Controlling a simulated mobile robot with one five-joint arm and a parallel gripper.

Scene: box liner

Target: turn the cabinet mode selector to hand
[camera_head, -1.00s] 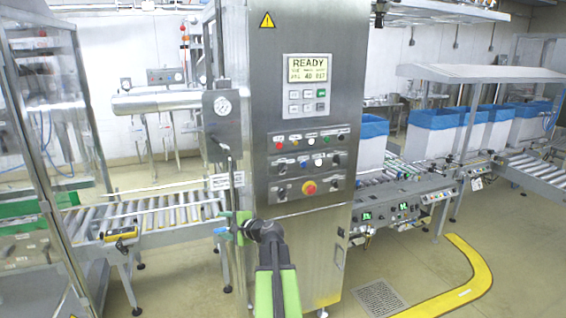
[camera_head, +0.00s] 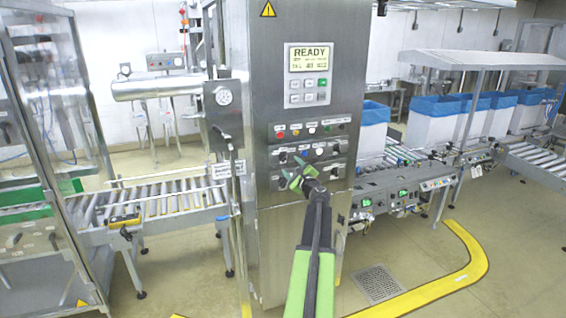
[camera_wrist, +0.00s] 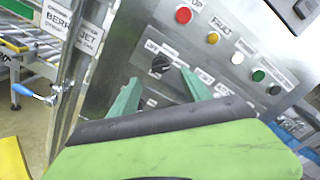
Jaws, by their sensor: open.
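The steel cabinet (camera_head: 250,110) stands in the middle of the head view, with a READY display and rows of controls. In the wrist view a black rotary selector (camera_wrist: 160,63) sits on the panel, with an OFF label at its upper left. Its other labels are too small to read, so I cannot tell its exact setting. My gripper (camera_head: 292,168) is open in front of the lower panel rows. In the wrist view its two green fingers (camera_wrist: 160,80) point toward the black selector, one on each side in the picture. Contact is not visible.
A row with a red button (camera_wrist: 184,15) and small lamps lies above the selector. A roller conveyor (camera_head: 150,205) runs left, and lined white bins (camera_head: 432,122) stand right. The floor in front is open.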

